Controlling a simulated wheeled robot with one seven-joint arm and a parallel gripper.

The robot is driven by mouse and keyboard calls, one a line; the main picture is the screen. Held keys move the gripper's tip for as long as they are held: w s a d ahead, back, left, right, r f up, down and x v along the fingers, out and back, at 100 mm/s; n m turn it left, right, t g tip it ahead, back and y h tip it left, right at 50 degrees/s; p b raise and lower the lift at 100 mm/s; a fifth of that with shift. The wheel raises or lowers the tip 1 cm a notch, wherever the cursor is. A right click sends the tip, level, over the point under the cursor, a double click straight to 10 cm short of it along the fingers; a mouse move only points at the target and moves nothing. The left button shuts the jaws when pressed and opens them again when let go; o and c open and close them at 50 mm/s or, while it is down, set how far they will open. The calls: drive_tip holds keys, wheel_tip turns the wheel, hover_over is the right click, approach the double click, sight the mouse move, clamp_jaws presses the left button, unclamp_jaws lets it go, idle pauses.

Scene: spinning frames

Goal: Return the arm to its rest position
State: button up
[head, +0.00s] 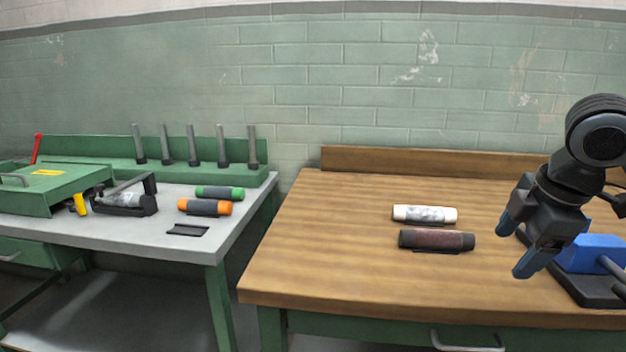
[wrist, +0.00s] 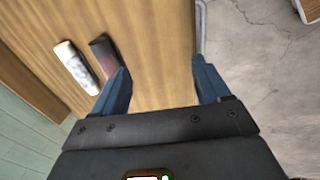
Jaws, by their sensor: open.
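My gripper (head: 514,246) hangs at the right of the head view, above the right part of the wooden table (head: 330,245). Its two blue fingers are apart, with nothing between them. In the wrist view my gripper (wrist: 160,82) also shows open and empty over the table's edge. A white cylinder (head: 425,214) and a dark red cylinder (head: 437,240) lie side by side on the table, left of my gripper and apart from it. The wrist view shows the white cylinder (wrist: 75,66) and the dark red one (wrist: 103,57) too.
A blue device on a black base (head: 590,255) stands at the table's right, partly behind my gripper. On the left, a grey bench (head: 150,228) holds a green case (head: 50,190), orange (head: 206,207) and green (head: 220,193) cylinders, and a rack with several upright posts (head: 192,178). The wooden table's left half is clear.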

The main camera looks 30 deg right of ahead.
drive_tip(key=w+a+r+m+t+y+p, duration=0.1)
drive_tip(key=w+a+r+m+t+y, duration=0.15)
drive_tip(key=w+a+t, duration=0.45)
drive_tip(key=w+a+r+m+t+y, duration=0.2)
drive_tip(key=w+a+r+m, duration=0.1)
drive_tip(key=a, duration=0.9)
drive_tip(key=w+a+r+m+t+y+p, duration=0.1)
drive_tip(key=w+a+r+m+t+y, duration=0.15)
drive_tip(key=w+a+t, duration=0.45)
drive_tip(key=s+a+f+m+g+h, duration=0.1)
drive_tip(key=s+a+f+m+h, duration=0.25)
drive_tip(key=s+f, duration=0.55)
drive_tip(key=s+a+f+m+g+h, duration=0.2)
drive_tip(key=s+a+f+m+h, duration=0.15)
drive_tip(key=s+f, duration=0.55)
drive_tip(key=s+d+n+g, duration=0.1)
drive_tip(key=s+d+n, duration=0.1)
drive_tip(key=s, duration=0.9)
drive_tip(key=s+d+n+y+p, duration=0.1)
drive_tip(key=s+d+n, duration=0.1)
drive_tip(key=s, duration=1)
drive_tip(key=shift+s+d+f+g+y, duration=0.2)
drive_tip(key=shift+f+g+y, duration=0.1)
drive_tip(key=shift+f+g, duration=0.1)
